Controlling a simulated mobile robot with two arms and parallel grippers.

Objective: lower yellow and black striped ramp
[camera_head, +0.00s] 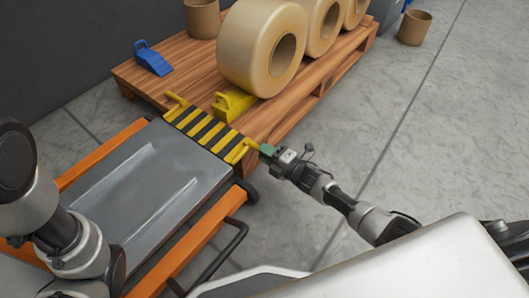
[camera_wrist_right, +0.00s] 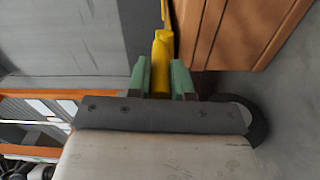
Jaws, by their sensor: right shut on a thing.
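The yellow and black striped ramp (camera_head: 207,129) lies between the grey cart top and the wooden pallet, its far edge over the pallet's edge. It looks nearly flat. A yellow handle (camera_head: 249,145) sticks out at its right corner. My right gripper (camera_head: 264,150) is at this handle. In the right wrist view the green fingers (camera_wrist_right: 161,79) are shut on the yellow handle (camera_wrist_right: 161,52). My left arm shows at the left of the head view, but I cannot make out its gripper.
The cart (camera_head: 141,176) has a grey top and orange rails. The pallet (camera_head: 181,63) carries large tan rolls (camera_head: 263,47), a yellow wedge (camera_head: 233,103), a blue wedge (camera_head: 153,60) and a brown cylinder (camera_head: 202,18). Another brown container (camera_head: 415,28) stands on the floor. The floor at right is clear.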

